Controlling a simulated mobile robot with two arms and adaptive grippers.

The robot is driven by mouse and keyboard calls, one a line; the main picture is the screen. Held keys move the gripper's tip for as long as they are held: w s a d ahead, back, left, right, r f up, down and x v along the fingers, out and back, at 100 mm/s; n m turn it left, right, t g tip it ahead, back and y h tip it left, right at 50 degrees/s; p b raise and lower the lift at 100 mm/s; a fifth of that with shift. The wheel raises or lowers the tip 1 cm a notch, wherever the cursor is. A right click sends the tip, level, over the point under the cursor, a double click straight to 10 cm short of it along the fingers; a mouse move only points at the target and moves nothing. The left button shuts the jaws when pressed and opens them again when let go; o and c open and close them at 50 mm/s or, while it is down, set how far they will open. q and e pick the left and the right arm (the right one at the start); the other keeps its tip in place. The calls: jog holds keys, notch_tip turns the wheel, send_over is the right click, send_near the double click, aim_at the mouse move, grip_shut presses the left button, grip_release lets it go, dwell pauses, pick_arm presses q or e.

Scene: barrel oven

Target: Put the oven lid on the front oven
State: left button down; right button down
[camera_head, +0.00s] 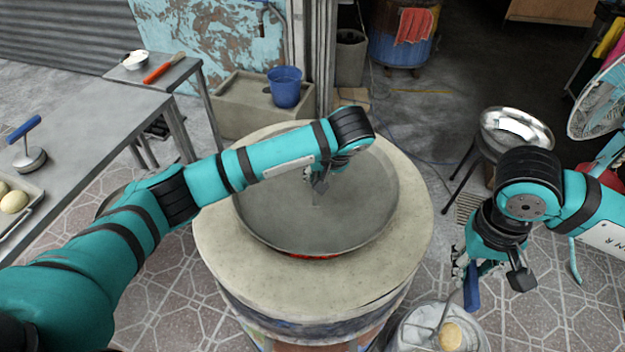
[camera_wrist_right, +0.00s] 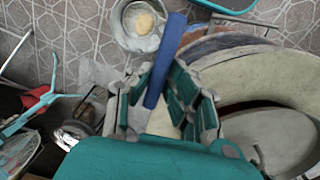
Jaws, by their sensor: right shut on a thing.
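The oven lid (camera_head: 270,205), a wide grey metal disc, lies over the opening of the front oven (camera_head: 412,215), a pale, round, thick-rimmed barrel. A red glow shows under the lid's near edge. I cannot tell whether the lid rests fully on the oven. My left gripper (camera_head: 318,184) points down at the middle of the lid; its fingers are small and partly hidden, and its grip on a handle there is unclear. My right gripper (camera_head: 470,268) is right of the oven, shut on a blue handle (camera_head: 471,290). The handle also shows between its fingers in the right wrist view (camera_wrist_right: 168,55).
A metal bucket (camera_head: 405,335) with a round dough-coloured piece stands below my right gripper. A steel bowl (camera_head: 516,132) on a stand and a fan (camera_head: 600,100) are at the right. A grey table (camera_head: 90,125) is at the left. A blue bucket (camera_head: 285,88) stands behind the oven.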

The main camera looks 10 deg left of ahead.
pick_arm(q)
jog(key=shift+w+a+r, duration=0.15)
jog(key=shift+w+a, duration=0.3)
jog(key=shift+w, duration=0.1)
pick_arm(e)
jog(key=shift+r, duration=0.15)
pick_arm(q)
notch_tip(320, 180, down, 3)
jog(key=shift+d+r+p, duration=0.1)
jog(key=shift+d+p, duration=0.05)
jog(key=shift+p, duration=0.2)
pick_arm(e)
jog(key=shift+w+r, duration=0.1)
jog(key=shift+r, duration=0.1)
pick_arm(q)
jog(key=shift+s+f, duration=0.1)
jog(key=shift+f, duration=0.35)
jog(key=c, duration=1.5)
grip_release()
jog(key=shift+f, duration=0.1)
